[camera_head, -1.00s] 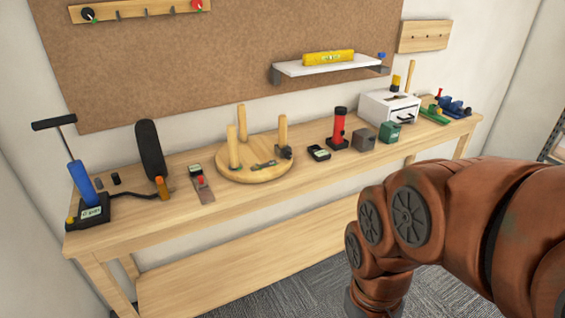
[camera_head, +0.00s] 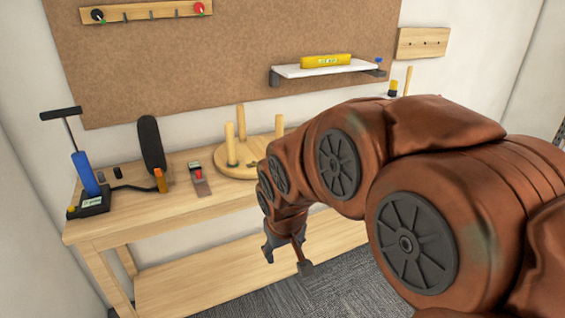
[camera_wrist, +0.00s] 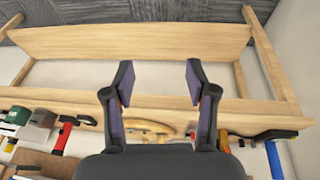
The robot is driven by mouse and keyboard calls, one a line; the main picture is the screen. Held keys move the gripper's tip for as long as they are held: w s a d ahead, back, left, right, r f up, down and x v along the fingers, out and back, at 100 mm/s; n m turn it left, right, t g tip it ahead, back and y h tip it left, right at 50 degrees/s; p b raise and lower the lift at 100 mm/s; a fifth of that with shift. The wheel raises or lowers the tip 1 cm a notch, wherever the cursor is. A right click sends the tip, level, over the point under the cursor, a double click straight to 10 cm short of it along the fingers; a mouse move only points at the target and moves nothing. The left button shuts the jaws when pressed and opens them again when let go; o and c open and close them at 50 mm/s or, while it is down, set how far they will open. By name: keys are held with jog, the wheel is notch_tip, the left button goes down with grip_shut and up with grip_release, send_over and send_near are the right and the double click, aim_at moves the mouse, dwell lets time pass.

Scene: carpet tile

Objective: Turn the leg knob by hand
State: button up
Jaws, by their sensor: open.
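A round wooden stool top (camera_head: 222,173) lies on the workbench with its legs pointing up; two legs stand clear and the third shows only its upper part beside my arm. No leg knob can be made out now, as my arm covers the right side of the stool. My gripper (camera_head: 286,262) hangs in front of the bench, lower than its top, open and empty. In the wrist view its two fingers (camera_wrist: 159,82) are spread apart with nothing between them. A curved wooden edge of the stool (camera_wrist: 148,126) shows beyond them, partly hidden by my gripper.
The wooden workbench (camera_head: 130,222) has a lower shelf (camera_head: 190,284). On its left stand a blue pump-like tool (camera_head: 85,174), a black roller-like upright (camera_head: 151,143) and a small red-topped item (camera_head: 198,175). A shelf with a yellow level (camera_head: 326,61) hangs above. The bench's right part is hidden.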

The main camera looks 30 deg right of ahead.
jog(key=shift+w+d+f+n+t+b, duration=0.15)
jog(key=shift+w+d+f+t+b, duration=0.55)
jog(key=shift+w+d+t+b, duration=3.1)
jog(key=shift+w+d+f+n+t+p, duration=0.2)
jog(key=shift+w+d+f+t+p, duration=0.7)
jog(key=shift+w+d, duration=6.25)
jog(key=shift+w+d+f+n+t+b, duration=0.35)
jog(key=shift+w+d+t+b, duration=2.05)
jog(key=shift+w, duration=6.7)
jog(key=shift+a+f+t+p, duration=0.15)
jog(key=shift+a+t+p, duration=0.25)
jog(key=shift+a, duration=0.1)
grip_shut()
jog(key=shift+m, duration=0.3)
